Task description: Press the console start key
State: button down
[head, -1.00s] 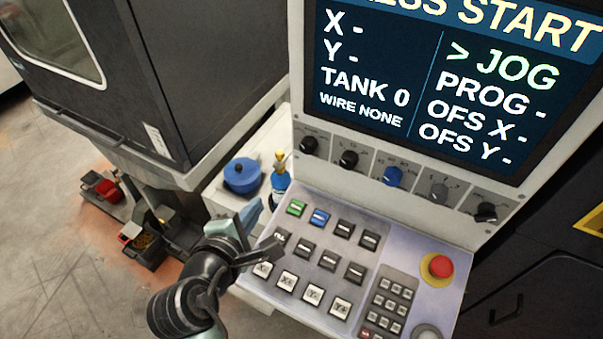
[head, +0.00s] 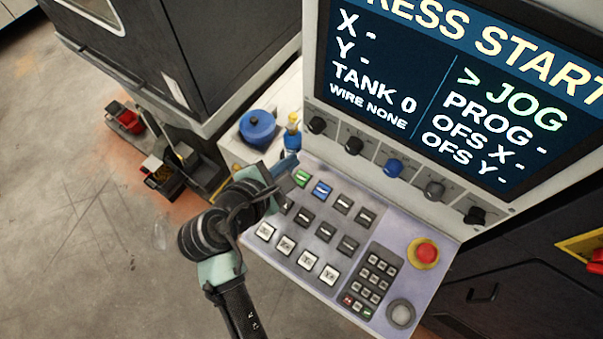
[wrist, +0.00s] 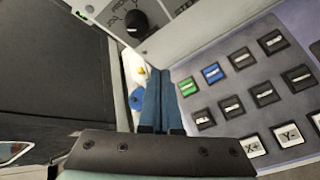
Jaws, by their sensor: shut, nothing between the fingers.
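The console panel (head: 383,228) slopes below a screen (head: 468,75) that reads "PRESS START" with "> JOG" marked. A green key (head: 301,178) sits at the panel's top left corner, beside a blue key (head: 321,189). I cannot read a start label on either. My gripper (head: 291,161) is shut and empty, its blue fingertips just left of and above the green key. In the wrist view the shut fingers (wrist: 157,82) point up the picture, left of the green key (wrist: 187,87) and blue key (wrist: 212,73). They look apart from the green key; their height above the panel is unclear.
Rows of black and white keys fill the panel. A red emergency button (head: 427,252) is at its right, with knobs such as a blue one (head: 393,168) below the screen. A blue round container (head: 257,127) and a small blue-and-yellow bottle (head: 292,133) stand left of the panel.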

jog(key=b, duration=0.8)
send_over(295, 177)
jog(key=s, duration=0.2)
jog(key=f, duration=0.6)
jog(key=shift+s+a+f, duration=0.15)
jog(key=shift+s+f, duration=0.05)
jog(key=shift+w+f+b, duration=0.25)
jog(key=shift+f+b, duration=0.1)
jog(key=shift+f, duration=0.7)
jog(key=shift+d+f, duration=0.1)
jog(key=shift+d, duration=0.1)
jog(key=shift+f, duration=0.35)
jog(key=shift+w+d+f, duration=0.1)
jog(key=shift+f, duration=0.3)
jog(key=shift+r, duration=0.2)
dwell(0.5)
jog(key=shift+r+p, duration=0.65)
jog(key=shift+p, duration=0.45)
